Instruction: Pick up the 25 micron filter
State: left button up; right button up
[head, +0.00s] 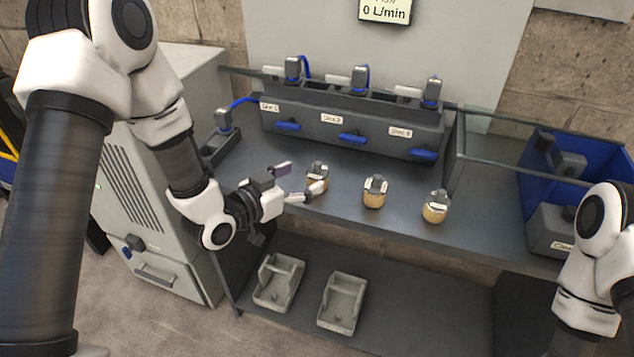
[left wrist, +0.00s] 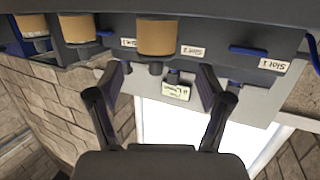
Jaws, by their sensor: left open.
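Three tan filters with grey-and-white tops stand in a row on the grey bench: a left one (head: 317,178), a middle one (head: 375,192) and a right one (head: 436,207). I cannot read a micron mark on any, so I cannot tell which is the 25 micron filter. My left gripper (head: 300,182) is open and empty, its fingers pointing at the left filter and close to it. In the left wrist view, upside down, one filter (left wrist: 158,37) lies ahead between the open fingers (left wrist: 165,80). My right arm shows at the right edge, its gripper out of frame.
A dark rack (head: 350,122) labelled Slot 1, Slot 2 and Slot 3, with blue handles, stands behind the filters. A blue bin (head: 590,150) is at the right. Two grey holders (head: 278,284) (head: 342,303) sit on the lower shelf. A grey cabinet (head: 150,200) stands left.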

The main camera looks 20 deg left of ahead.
aim_at(311, 176)
pick_arm(q)
jog(key=x, duration=0.5)
jog(key=shift+d+f, duration=0.25)
jog(key=shift+d, duration=0.05)
jog(key=c, duration=1.3)
